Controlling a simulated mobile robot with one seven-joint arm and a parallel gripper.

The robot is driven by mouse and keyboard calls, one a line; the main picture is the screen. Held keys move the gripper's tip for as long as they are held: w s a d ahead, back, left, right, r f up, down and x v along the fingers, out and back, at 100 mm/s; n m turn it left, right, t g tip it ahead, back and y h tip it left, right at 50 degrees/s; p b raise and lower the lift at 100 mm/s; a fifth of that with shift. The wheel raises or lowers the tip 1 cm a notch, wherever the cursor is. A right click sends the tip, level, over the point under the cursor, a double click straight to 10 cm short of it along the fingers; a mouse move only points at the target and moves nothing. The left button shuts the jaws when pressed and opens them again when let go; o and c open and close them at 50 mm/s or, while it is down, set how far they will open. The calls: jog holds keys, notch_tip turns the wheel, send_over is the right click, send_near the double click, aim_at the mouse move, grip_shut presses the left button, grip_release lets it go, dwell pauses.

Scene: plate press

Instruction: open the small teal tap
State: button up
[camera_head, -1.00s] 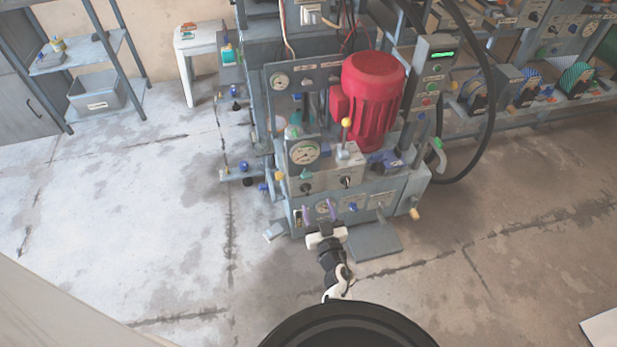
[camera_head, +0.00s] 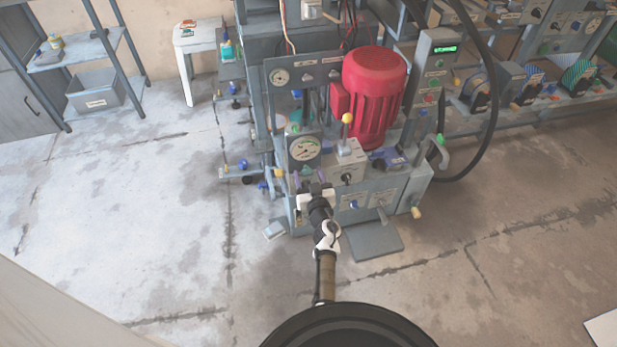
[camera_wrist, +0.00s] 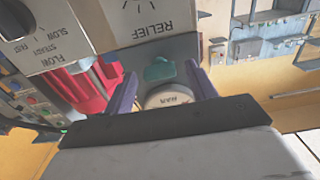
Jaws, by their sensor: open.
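The small teal tap (camera_wrist: 160,70) shows in the wrist view under the edge of a grey panel marked RELIEF (camera_wrist: 150,20). Below it is a round pale face marked RAM (camera_wrist: 167,95). My gripper (camera_wrist: 160,77) is open, with one purple finger left of the tap and one right of it; I cannot tell whether either touches it. In the head view my gripper (camera_head: 309,178) is at the front of the press, just below the round gauge (camera_head: 304,150). There the tap (camera_head: 307,170) is only a small teal spot, partly hidden.
A black FLOW knob (camera_wrist: 14,20) is at the upper left of the wrist view. A yellow-topped lever (camera_head: 347,119) and the red motor (camera_head: 374,85) stand on the press, right of my gripper.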

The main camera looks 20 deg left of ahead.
jog(key=shift+w, duration=0.1)
jog(key=c, duration=1)
jog(key=n, duration=0.4)
jog(key=shift+a+n+p, duration=0.1)
jog(key=shift+n+p, duration=0.2)
jog(key=shift+p, duration=0.1)
jog(key=n, duration=0.4)
jog(key=shift+a+f, duration=0.1)
jog(key=shift+f+n+b, duration=0.15)
jog(key=shift+n+b, duration=0.65)
jog(key=shift+n, duration=3.9)
